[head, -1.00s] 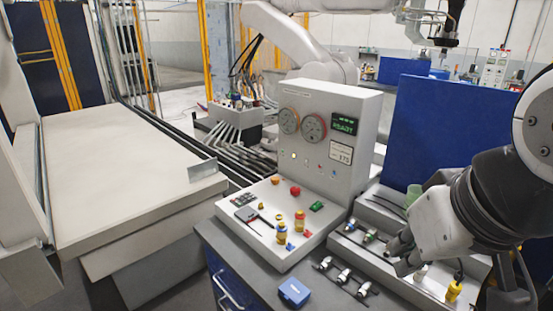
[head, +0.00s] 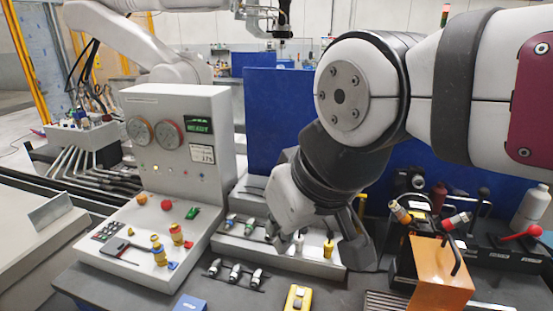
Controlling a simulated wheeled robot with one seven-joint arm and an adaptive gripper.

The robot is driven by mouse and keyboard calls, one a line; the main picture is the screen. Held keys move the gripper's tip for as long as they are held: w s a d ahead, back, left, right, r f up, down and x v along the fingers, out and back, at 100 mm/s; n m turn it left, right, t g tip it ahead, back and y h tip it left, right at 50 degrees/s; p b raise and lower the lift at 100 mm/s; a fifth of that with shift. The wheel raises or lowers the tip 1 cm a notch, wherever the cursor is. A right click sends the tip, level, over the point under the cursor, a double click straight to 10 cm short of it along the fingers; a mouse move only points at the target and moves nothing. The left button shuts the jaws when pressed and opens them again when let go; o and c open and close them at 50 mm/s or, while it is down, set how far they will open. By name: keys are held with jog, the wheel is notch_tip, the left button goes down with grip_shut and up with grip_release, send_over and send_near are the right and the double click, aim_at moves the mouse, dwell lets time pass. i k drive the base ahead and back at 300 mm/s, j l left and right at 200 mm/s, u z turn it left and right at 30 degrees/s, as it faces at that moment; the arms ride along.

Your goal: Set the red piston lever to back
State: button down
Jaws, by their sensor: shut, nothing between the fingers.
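My gripper (head: 280,240) points down over the grey tray in the middle, well left of the orange fixture. It is shut and holds nothing. My forearm hides part of the bench behind it.
A grey control console (head: 178,130) with dials and colored buttons stands on the left. The tray (head: 265,257) holds small fittings, a white piece and a yellow bottle (head: 328,249). A yellow device (head: 298,299) lies at the front. A white bottle (head: 531,207) stands far right.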

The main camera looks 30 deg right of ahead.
aim_at(533, 230)
jog(key=z, duration=2.45)
